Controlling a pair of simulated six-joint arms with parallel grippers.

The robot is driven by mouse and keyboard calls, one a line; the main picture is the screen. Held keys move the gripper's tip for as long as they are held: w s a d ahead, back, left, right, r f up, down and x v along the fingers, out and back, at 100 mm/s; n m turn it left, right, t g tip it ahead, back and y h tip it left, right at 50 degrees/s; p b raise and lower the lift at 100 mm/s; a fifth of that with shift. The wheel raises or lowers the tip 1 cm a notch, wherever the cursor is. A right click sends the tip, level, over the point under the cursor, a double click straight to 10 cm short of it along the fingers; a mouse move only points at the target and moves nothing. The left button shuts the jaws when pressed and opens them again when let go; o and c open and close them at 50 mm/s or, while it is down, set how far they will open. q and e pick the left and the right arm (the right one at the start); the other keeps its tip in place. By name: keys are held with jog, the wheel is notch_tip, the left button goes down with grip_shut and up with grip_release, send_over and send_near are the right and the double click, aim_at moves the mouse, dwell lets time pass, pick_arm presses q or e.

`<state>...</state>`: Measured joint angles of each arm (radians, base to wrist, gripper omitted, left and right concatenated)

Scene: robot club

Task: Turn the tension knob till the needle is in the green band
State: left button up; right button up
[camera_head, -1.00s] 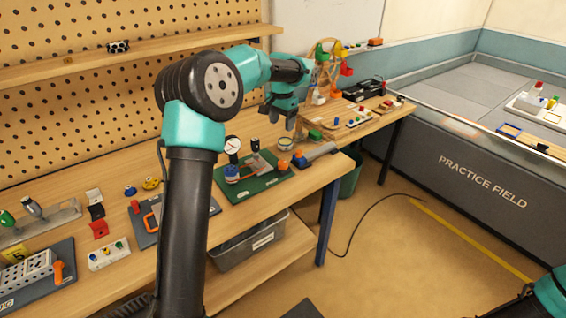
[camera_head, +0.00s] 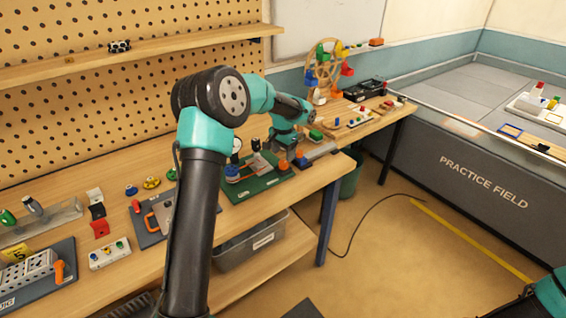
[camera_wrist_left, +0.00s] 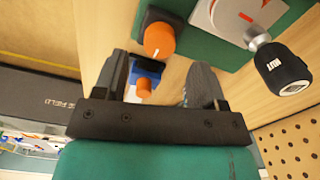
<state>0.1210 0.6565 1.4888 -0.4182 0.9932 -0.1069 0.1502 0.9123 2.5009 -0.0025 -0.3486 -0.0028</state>
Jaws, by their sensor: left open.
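A green board (camera_head: 262,186) on the bench carries a small round gauge (camera_head: 236,146), a pale plate with a red line and an orange knob (camera_head: 283,166). In the left wrist view the orange knob (camera_wrist_left: 159,41) has a white mark and sits on a black base. My left gripper (camera_head: 289,156) is open, pointing down over the board's right end. In the left wrist view the knob lies beyond the fingertips, not clasped. The pale plate (camera_wrist_left: 228,20) shows partly there. The gauge's needle and green band are too small to read. My right gripper is out of view.
A blue block with an orange top (camera_wrist_left: 146,86) stands beside the board, visible between the fingers. A blue round part (camera_head: 232,173) sits at the board's left end. A wooden wheel stand (camera_head: 325,68) rises behind.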

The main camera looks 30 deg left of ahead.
aim_at(283, 163)
pick_arm(q)
notch_tip(283, 163, down, 5)
jog(key=shift+r, duration=0.1)
dwell(0.3)
jog(key=c, duration=0.9)
jog(key=shift+c, duration=0.2)
jog(key=shift+m, duration=0.5)
jog(key=m, duration=0.3)
jog(key=shift+m, duration=0.3)
jog(key=m, duration=0.4)
jog(key=shift+a, duration=0.1)
